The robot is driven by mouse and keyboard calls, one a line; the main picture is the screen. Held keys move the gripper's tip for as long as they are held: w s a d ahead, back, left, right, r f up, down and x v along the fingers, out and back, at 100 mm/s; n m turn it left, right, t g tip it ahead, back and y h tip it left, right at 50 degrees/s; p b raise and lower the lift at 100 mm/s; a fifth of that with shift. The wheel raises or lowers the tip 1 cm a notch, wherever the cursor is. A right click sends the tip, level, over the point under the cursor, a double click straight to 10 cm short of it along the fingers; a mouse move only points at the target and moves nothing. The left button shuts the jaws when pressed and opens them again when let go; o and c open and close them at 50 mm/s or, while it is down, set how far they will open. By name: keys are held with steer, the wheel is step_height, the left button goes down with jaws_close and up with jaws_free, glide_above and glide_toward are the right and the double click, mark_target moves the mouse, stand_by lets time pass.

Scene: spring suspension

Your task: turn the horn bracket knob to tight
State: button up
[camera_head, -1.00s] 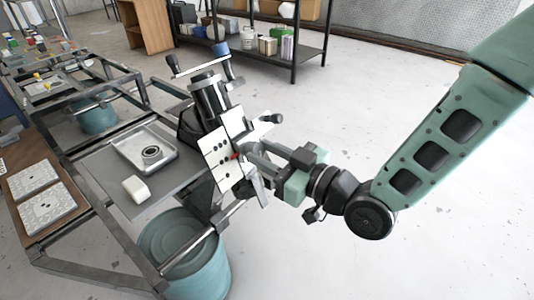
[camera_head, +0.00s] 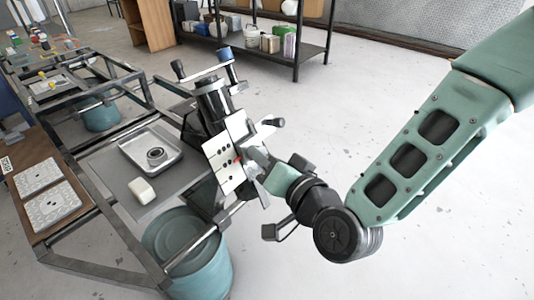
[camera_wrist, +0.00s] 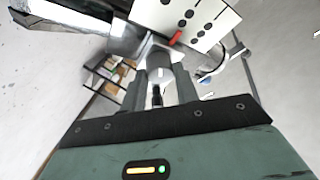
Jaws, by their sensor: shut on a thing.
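A white panel with black dots (camera_head: 228,150) stands tilted on the dark machine at the table's right end; it also shows at the top of the wrist view (camera_wrist: 198,14). A small red pointer (camera_wrist: 176,37) shows at the panel's lower edge, beside a grey knob (camera_wrist: 158,72). My gripper (camera_head: 256,164) reaches the panel from the right. In the wrist view, its two fingers (camera_wrist: 160,90) are shut on the knob from both sides. In the head view the gripper hides the knob. I cannot read any label at the pointer.
A metal tray (camera_head: 130,162) with a dark ring (camera_head: 156,156) and a white block (camera_head: 142,190) lie on the grey table left of the machine. A crank handle (camera_head: 272,122) sticks out above my gripper. A teal drum (camera_head: 190,250) stands below. Floor at right is clear.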

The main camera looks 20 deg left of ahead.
steer(key=shift+a+r+m+h+p, duration=0.15)
steer(key=shift+m+h+p, duration=0.5)
steer(key=shift+m, duration=0.75)
steer(key=shift+d+r+m+h+p, duration=0.1)
steer(key=shift+m+h+p, duration=0.3)
steer(key=shift+m+p, duration=0.7)
steer(key=shift+a+r+m+h+p, duration=0.15)
steer(key=shift+m+h+p, duration=0.35)
steer(key=shift+m, duration=1.2)
steer(key=o, duration=1)
steer(key=shift+d, duration=0.1)
steer(key=shift+c, duration=0.2)
steer(key=shift+f, duration=0.1)
steer(key=shift+s, duration=0.1)
steer(key=p+v, duration=1.7)
steer(key=shift+r, duration=0.4)
